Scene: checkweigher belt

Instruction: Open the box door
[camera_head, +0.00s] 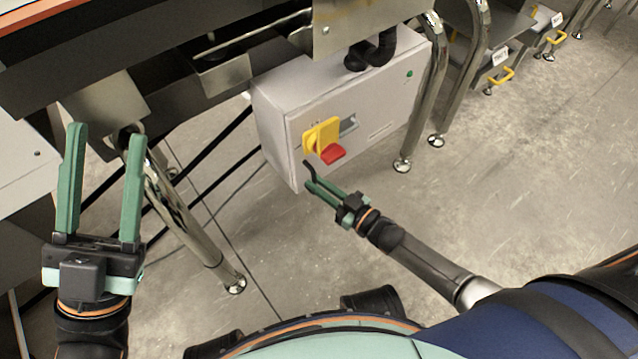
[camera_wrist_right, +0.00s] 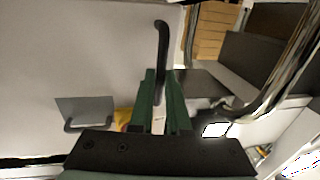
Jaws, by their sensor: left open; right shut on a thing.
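The light grey box (camera_head: 390,95) hangs under the machine frame, and its front door looks closed. A yellow and red rotary switch (camera_head: 322,138) sits on the front. A black hooked handle (camera_head: 308,168) is at the front's lower left corner. My right gripper (camera_head: 313,183) is shut on this handle. In the right wrist view the handle (camera_wrist_right: 161,40) rises from between the green fingers (camera_wrist_right: 161,75), beside the pale box face (camera_wrist_right: 80,60). My left gripper (camera_head: 103,130) is open and empty at the left, away from the box.
A metal leg (camera_head: 180,205) stands between my left gripper and the box. Another curved metal leg (camera_head: 428,95) stands just right of the box. Black cables (camera_head: 370,52) enter the box's top. The grey floor (camera_head: 520,190) in front and to the right is clear.

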